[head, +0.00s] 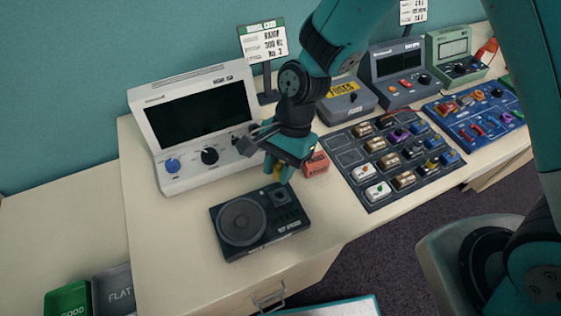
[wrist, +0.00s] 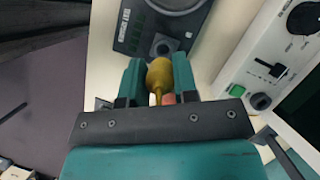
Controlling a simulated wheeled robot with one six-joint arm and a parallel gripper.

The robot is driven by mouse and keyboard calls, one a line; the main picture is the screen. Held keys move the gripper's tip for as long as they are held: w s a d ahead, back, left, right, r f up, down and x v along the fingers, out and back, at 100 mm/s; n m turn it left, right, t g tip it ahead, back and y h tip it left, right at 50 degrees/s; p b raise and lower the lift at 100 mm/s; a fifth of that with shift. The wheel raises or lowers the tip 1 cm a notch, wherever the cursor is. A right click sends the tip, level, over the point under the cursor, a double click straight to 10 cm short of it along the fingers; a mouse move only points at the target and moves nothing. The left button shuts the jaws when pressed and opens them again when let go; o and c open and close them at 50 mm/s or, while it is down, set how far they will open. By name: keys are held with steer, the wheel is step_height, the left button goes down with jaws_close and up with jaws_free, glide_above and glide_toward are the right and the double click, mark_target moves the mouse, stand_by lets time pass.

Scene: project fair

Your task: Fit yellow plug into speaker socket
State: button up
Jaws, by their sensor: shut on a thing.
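The yellow plug (wrist: 160,78) is held between the two fingers of my gripper (wrist: 158,76) in the wrist view. In the head view my gripper (head: 279,172) hangs above the back edge of the black speaker unit (head: 264,245), with a bit of yellow showing at its tips. The speaker unit lies flat on the table, with a large round speaker cone on its left. In the wrist view the speaker unit (wrist: 135,38) is beyond the fingertips, and a round dark socket (wrist: 163,47) on it lies just past the plug. The plug appears apart from the socket.
A white instrument with a dark screen (head: 160,120) stands behind the speaker. A red block (head: 316,164) sits right of my gripper. A dark parts mat (head: 345,155) with several modules lies further right. Bare table (head: 170,255) is left of the speaker.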

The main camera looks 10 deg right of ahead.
steer(key=b, duration=0.4)
glide_above(276, 198)
steer(key=w+d, duration=0.1)
step_height(276, 198, down, 5)
steer(key=shift+f, duration=0.3)
steer(key=shift+p, duration=0.85)
stand_by(1.0)
steer(key=shift+f+b, duration=0.6)
steer(key=shift+f, duration=0.3)
stand_by(1.1)
steer(key=o, duration=1.5)
steer(key=shift+r, duration=0.1)
steer(key=shift+r+p, duration=3.65)
steer(key=shift+r, duration=0.3)
